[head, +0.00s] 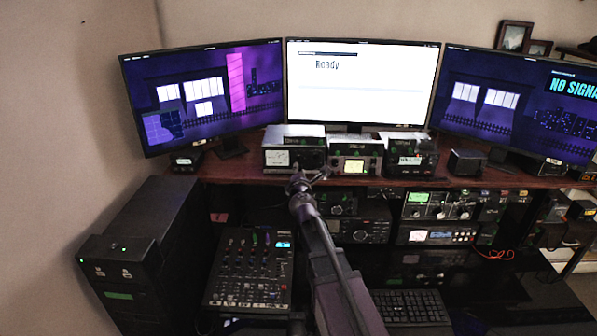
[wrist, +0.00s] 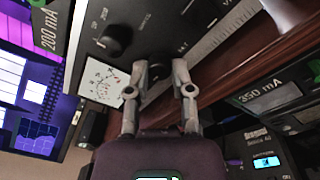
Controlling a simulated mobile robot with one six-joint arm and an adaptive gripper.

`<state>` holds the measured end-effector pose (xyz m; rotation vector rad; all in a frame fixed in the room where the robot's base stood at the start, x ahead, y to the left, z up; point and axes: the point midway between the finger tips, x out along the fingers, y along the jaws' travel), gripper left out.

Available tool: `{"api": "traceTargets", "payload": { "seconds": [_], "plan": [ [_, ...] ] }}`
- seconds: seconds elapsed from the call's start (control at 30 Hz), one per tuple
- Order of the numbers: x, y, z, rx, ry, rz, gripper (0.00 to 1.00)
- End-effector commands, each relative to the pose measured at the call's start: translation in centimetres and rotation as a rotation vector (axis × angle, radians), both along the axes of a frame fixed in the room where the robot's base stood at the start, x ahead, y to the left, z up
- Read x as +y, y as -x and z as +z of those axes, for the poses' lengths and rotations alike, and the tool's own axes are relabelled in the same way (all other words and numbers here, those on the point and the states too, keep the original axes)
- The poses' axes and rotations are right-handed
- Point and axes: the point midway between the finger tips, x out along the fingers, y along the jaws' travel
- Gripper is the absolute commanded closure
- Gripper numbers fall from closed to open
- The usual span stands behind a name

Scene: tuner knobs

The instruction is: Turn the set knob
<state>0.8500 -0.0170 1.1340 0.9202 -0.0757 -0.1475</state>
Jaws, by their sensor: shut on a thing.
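The left grey tuner box (head: 293,137) with a white meter stands on the shelf below the middle monitor. In the wrist view its dark front panel (wrist: 150,32) fills the top, tilted, with the white meter (wrist: 103,80) at left. A round black knob (wrist: 118,38) is clear of my gripper. My gripper (wrist: 161,68) is at the panel's lower edge, its two grey fingers closed around a dark knob that they mostly hide. I cannot read that knob's label. In the head view my gripper (head: 303,178) is in front of the box's lower right part.
A middle tuner box (head: 355,150) with a lit meter and a right tuner box (head: 410,158) stand close beside it. Radio gear (head: 360,230) fills the rack below. A mixer (head: 250,270) is lower left. The middle monitor (head: 360,80) reads "Ready".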

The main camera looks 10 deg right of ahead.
Motion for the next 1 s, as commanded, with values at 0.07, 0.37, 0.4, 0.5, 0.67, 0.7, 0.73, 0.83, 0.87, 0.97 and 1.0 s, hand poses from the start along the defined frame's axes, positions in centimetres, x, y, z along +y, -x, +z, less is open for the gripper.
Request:
{"api": "traceTargets", "payload": {
  "seconds": [0.07,0.37,0.4,0.5,0.67,0.7,0.73,0.83,0.87,0.97,1.0],
  "plan": [
    [-0.04,0.10,-0.05,-0.004,-0.016,-0.002,1.00],
    [0.01,0.11,-0.08,-0.035,-0.140,-0.002,1.00],
    [0.01,0.11,-0.08,-0.040,-0.166,-0.002,1.00],
    [0.15,0.12,-0.09,-0.057,-0.231,-0.001,1.00],
    [0.18,0.12,-0.09,-0.083,-0.343,-0.001,1.00],
    [0.20,0.12,-0.08,-0.090,-0.371,0.000,1.00],
    [0.20,0.12,-0.08,-0.095,-0.392,-0.001,1.00],
    [0.22,0.13,-0.07,-0.111,-0.458,0.001,1.00],
    [0.23,0.13,-0.08,-0.115,-0.477,0.001,1.00],
    [0.25,0.12,-0.07,-0.128,-0.534,0.001,1.00],
    [0.25,0.13,-0.07,-0.134,-0.554,0.002,1.00]
  ]
}}
